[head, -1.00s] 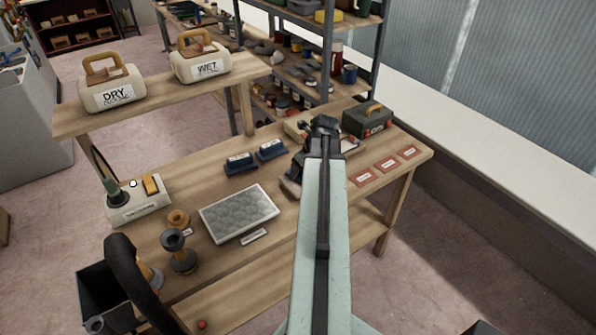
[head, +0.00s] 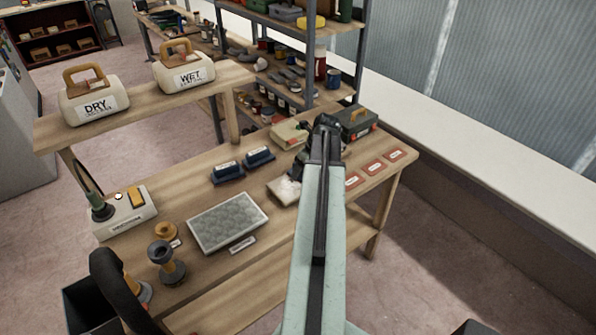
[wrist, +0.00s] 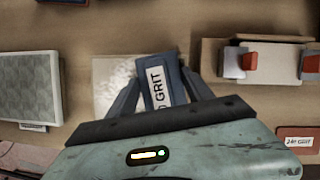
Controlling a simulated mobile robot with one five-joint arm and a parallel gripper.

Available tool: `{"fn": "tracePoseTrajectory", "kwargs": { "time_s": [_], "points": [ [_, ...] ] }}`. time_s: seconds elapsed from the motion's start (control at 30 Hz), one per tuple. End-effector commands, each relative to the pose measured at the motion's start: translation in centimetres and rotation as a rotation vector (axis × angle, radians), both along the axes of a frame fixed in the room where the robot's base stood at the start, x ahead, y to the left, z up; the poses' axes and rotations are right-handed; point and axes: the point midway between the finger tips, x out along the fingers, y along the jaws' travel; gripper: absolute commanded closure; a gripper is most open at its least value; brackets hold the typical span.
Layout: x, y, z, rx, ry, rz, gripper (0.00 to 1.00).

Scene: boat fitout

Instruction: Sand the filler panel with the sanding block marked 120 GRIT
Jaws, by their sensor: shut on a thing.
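My gripper (wrist: 160,75) is shut on a blue sanding block (wrist: 171,78). The block's white label shows "GRIT" with one digit before it; the rest of the number is hidden by the gripper. The block is over or beside a pale panel with a whitish patch (wrist: 112,78), apparently the filler panel. I cannot tell whether they touch. This panel (head: 284,190) is partly hidden by my arm in the head view. There my gripper (head: 322,130) is seen from behind and hides the block. Two other blue blocks (head: 227,173) (head: 259,157) sit on the bench.
A grey mottled panel (head: 228,222) lies left of the pale panel. Red cards (head: 374,166) lie to the right; one reads GRIT in the wrist view (wrist: 297,141). A dark toolbox (head: 356,122) stands behind. DRY (head: 95,100) and WET (head: 184,70) containers stand on a raised shelf.

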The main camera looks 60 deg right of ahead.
Motion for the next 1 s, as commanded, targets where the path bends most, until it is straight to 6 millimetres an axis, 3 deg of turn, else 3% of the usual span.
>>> {"fn": "tracePoseTrajectory", "kwargs": {
  "time_s": [0.17,0.53,1.0],
  "points": [
    [0.0,-0.2,0.0,0.001,-0.001,0.000,0.96],
    [-1.0,-3.1,-0.3,-0.001,0.000,0.000,0.96],
    [-2.8,-2.4,-0.1,0.000,0.002,0.001,0.96]
  ]
}}
